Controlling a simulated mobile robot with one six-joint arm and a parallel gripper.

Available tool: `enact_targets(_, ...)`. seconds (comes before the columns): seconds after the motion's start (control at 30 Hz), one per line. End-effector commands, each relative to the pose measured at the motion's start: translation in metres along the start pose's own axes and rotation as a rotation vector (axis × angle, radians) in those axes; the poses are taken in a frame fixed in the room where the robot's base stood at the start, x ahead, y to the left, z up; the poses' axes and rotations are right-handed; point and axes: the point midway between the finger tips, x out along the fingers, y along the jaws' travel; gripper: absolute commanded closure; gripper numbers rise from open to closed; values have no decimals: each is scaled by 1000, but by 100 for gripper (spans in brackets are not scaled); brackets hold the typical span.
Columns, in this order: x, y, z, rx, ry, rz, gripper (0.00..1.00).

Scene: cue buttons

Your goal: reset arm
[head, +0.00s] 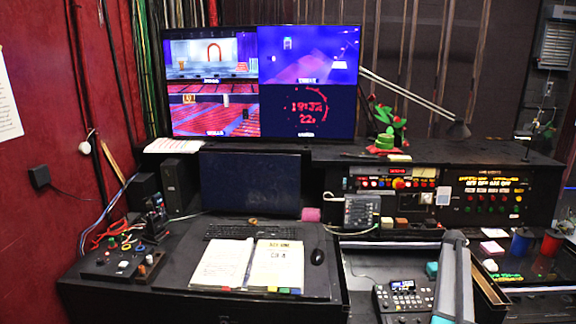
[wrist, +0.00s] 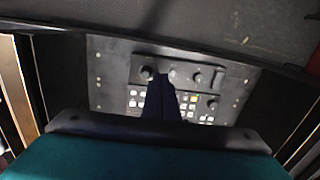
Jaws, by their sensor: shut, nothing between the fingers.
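My gripper (wrist: 166,78) is shut and empty in the wrist view. Its dark fingers point at a control panel (wrist: 110,72) with knobs and several small pale keys, and hide its middle. Contact with the panel cannot be told. In the head view my grey arm rises at the lower right; the gripper cannot be made out there. Cue panels with lit buttons stand on the right of the desk, one at the far right (head: 490,210) and one in the middle (head: 394,183). A small control box (head: 110,262) with coloured buttons sits at the left.
An open binder (head: 222,262) lies on the desk by a keyboard (head: 240,232) and a mouse (head: 317,257). A dark monitor (head: 250,184) and a large four-picture screen (head: 262,82) stand behind. A lamp arm (head: 405,93) reaches over the right shelf. A small console (head: 402,300) sits lower right.

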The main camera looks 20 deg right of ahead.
Motion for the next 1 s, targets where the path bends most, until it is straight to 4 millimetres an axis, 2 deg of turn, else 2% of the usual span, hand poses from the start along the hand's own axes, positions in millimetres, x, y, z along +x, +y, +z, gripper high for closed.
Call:
enact_targets(0.03,16,-23,5,-10,-13,-5,100)
enact_targets(0.1,37,-50,9,-21,-28,-11,100)
enact_targets(0.27,84,-113,25,-44,-64,-20,100)
enact_targets(0.47,140,-190,56,-75,-113,-26,100)
enact_targets(0.7,199,-274,110,-112,-174,-25,100)
enact_targets(0.87,232,-323,155,-137,-216,-18,100)
enact_targets(1.0,257,-359,198,-158,-253,-8,100)
